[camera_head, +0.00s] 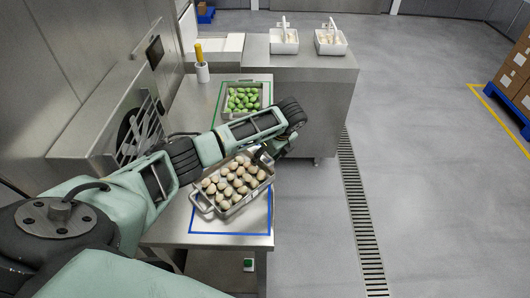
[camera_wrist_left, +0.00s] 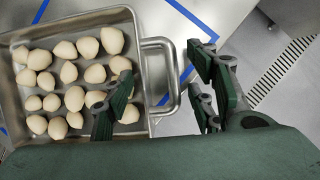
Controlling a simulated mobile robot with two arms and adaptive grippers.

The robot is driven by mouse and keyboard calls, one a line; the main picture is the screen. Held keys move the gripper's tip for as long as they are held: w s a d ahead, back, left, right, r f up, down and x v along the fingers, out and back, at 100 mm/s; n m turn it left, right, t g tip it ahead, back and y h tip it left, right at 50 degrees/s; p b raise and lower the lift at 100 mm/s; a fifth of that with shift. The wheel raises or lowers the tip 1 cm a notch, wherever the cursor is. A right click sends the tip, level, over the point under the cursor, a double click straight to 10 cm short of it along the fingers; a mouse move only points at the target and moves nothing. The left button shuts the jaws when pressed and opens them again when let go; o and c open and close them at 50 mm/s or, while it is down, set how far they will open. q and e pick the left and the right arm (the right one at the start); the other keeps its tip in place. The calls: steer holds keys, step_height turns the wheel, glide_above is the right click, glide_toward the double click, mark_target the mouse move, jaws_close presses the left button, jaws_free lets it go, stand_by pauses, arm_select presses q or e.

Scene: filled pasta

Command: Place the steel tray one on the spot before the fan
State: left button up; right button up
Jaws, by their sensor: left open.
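A steel tray (camera_head: 222,207) with several pale filled pasta pieces lies on the steel table, tilted across the blue-outlined spot (camera_head: 272,212). The fan (camera_head: 138,130) is in the wall housing left of the table. My left gripper (camera_head: 262,155) is at the tray's far right side. In the left wrist view the same tray (camera_wrist_left: 138,20) fills the left, and its handle (camera_wrist_left: 172,75) lies between the open fingers of my left gripper (camera_wrist_left: 160,100); I cannot tell contact. My right gripper is not in view.
Another steel tray with green pieces (camera_head: 243,99) lies in a green outline farther back. A white cup with a yellow-handled tool (camera_head: 202,72) stands behind. Open floor with a drain grate (camera_head: 360,215) lies right.

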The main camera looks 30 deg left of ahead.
arm_select(q)
steer(key=b+v, duration=0.1)
steer(key=v, duration=1.1)
steer(key=shift+b, duration=0.35)
